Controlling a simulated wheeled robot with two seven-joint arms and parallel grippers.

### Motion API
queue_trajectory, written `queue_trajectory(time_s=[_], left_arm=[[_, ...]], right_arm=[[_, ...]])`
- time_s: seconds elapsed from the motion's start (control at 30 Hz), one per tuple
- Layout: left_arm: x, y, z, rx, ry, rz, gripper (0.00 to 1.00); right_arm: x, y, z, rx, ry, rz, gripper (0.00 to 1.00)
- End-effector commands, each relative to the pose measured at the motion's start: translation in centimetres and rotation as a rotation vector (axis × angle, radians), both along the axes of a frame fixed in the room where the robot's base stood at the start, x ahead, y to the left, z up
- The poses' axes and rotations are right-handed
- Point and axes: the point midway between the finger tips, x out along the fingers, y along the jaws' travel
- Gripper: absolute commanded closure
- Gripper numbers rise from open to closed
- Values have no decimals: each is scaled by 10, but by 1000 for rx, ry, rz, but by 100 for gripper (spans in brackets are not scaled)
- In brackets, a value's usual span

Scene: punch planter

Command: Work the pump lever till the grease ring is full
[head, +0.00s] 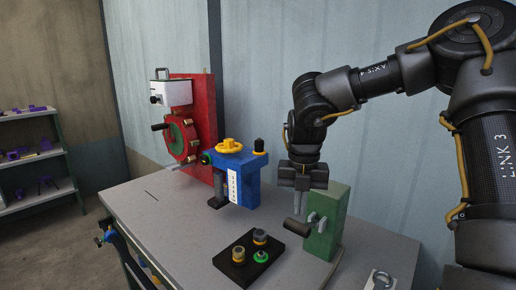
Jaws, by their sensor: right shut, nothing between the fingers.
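A green block (325,222) stands upright on the grey bench, with grey fittings on its front. A dark brown cylindrical handle (295,231) sticks out low on its left side; it looks like the lever, though I cannot be sure. My right gripper (301,187) points down above the handle, beside the block's upper left. It is shut and empty, apart from the handle. A red ring with a green face (182,137) is on the tall red panel (203,118) at the back; I cannot tell whether this is the grease ring or how full it is. My left gripper is out of view.
A blue press (240,178) with a yellow handwheel (229,146) stands mid-bench. A black tray (227,261) holding small round parts is at the front. A small metal plate (380,281) lies at right. The bench (160,215) is clear at left.

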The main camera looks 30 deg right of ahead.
Motion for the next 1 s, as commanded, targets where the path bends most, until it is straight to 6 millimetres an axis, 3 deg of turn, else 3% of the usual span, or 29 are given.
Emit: queue_trajectory(time_s=[0.17, 0.67, 1.0], left_arm=[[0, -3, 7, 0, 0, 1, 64], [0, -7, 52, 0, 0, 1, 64], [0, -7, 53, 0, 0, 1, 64]], right_arm=[[0, 0, 7, 0, 0, 0, 100], [0, 0, 59, -1, 1, 0, 100], [0, 0, 60, 0, 0, 0, 100]])
